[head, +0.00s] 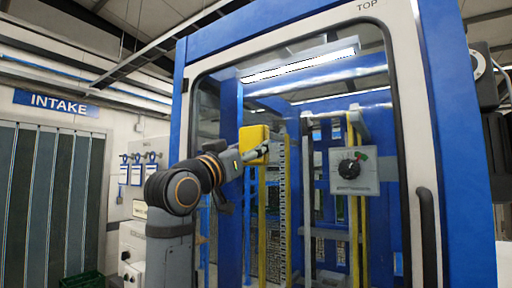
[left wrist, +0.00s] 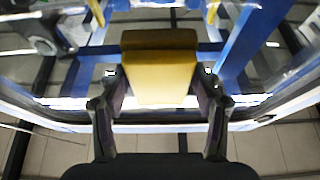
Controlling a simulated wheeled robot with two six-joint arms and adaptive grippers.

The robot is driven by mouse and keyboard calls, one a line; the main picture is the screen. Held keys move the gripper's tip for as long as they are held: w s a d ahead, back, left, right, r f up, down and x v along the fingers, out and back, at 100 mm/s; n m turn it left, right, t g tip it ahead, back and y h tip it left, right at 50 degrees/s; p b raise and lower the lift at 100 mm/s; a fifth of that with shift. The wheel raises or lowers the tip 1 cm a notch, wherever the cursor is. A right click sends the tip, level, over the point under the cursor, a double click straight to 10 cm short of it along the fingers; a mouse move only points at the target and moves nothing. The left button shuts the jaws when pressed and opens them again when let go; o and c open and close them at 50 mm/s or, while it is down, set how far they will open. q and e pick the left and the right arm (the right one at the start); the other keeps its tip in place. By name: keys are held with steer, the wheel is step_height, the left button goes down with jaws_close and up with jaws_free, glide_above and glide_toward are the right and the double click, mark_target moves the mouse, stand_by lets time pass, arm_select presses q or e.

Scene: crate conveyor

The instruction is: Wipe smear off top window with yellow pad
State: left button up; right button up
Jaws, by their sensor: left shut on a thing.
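My left gripper (head: 258,155) is raised in front of the top window (head: 225,100), a clear pane in a pale, blue-edged frame marked TOP. It is shut on the yellow pad (head: 252,137). In the left wrist view the pad (left wrist: 160,68) sits between the two fingers of the left gripper (left wrist: 160,88). The pad is at or close to the pane; I cannot tell whether it touches. I cannot make out a smear on the glass; the pad and arm hide part of the pane. My right gripper is not in view.
A dark door handle (head: 427,235) stands out on the frame's right side. Behind the pane are a grey box with a black knob (head: 349,167), yellow posts and a chain. At left are the INTAKE sign (head: 57,103) and strip curtain (head: 40,200).

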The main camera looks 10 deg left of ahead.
arm_select(q)
steer(key=shift+w+a+f, duration=0.1)
steer(key=shift+w+a, duration=0.15)
steer(key=shift+a, duration=0.4)
steer(key=shift+w+a+f, duration=0.1)
steer(key=shift+w+a, duration=0.15)
steer(key=shift+a, duration=0.35)
steer(key=shift+r, duration=0.1)
steer(key=s, duration=0.1)
steer(key=s+a+b, duration=0.1)
steer(key=s, duration=0.1)
steer(key=s+b, duration=0.1)
steer(key=s, duration=0.1)
steer(key=shift+a, duration=0.3)
steer(key=shift+s, duration=0.35)
steer(key=shift+w, duration=0.1)
steer(key=shift+s+a+b, duration=0.3)
steer(key=shift+s+b, duration=0.05)
steer(key=shift+s, duration=0.4)
steer(key=shift+s+a+b, duration=0.3)
steer(key=shift+s, duration=0.45)
